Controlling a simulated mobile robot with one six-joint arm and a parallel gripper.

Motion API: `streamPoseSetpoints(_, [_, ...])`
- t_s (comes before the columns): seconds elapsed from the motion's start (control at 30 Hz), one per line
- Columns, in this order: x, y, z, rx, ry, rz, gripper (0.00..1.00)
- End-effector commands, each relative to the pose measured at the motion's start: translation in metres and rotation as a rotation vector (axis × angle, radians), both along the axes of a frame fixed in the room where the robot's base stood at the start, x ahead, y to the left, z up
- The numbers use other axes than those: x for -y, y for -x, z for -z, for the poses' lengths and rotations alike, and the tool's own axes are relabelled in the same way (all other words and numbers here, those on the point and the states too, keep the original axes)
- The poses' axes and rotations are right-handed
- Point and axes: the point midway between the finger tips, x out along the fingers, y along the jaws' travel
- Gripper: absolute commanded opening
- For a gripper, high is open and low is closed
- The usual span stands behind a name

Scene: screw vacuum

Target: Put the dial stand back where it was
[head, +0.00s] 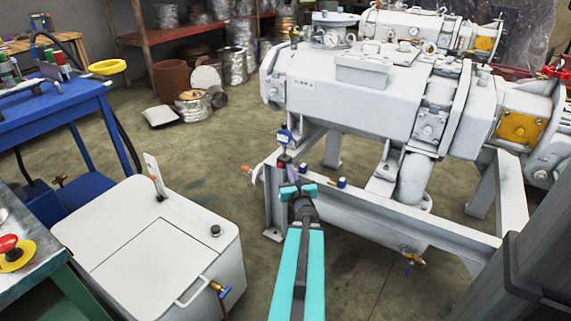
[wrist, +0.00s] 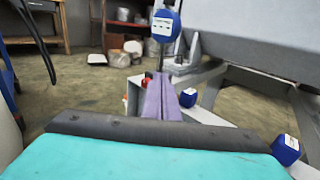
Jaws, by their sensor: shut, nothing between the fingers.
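The dial stand (head: 284,137), with a round blue dial and a white face, stands upright on the pale frame beside the big grey vacuum pump. In the wrist view its dial (wrist: 164,27) is just beyond and above my fingertips, on a thin stem. My gripper (head: 289,171) has purple fingers pressed together, and it also shows in the wrist view (wrist: 166,96). It is empty and close to the stand's lower part. The stand's base is mostly hidden behind the fingers, and I cannot tell whether they touch it.
Two small blue-and-white pieces, one near (wrist: 188,97) and one farther right (wrist: 287,149), sit along the frame. The pump body (head: 350,92) rises behind. A white box (head: 150,250) stands left, near a blue table (head: 60,100). Open floor lies between the box and frame.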

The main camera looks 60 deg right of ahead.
Motion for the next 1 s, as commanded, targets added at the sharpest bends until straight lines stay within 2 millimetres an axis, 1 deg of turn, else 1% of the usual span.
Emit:
streamPoseSetpoints(0.1, [0.001,-0.002,0.004,-0.001,0.001,-0.002,0.00])
streamPoseSetpoints(1.0, [0.011,-0.011,0.003,-0.001,0.001,-0.003,0.00])
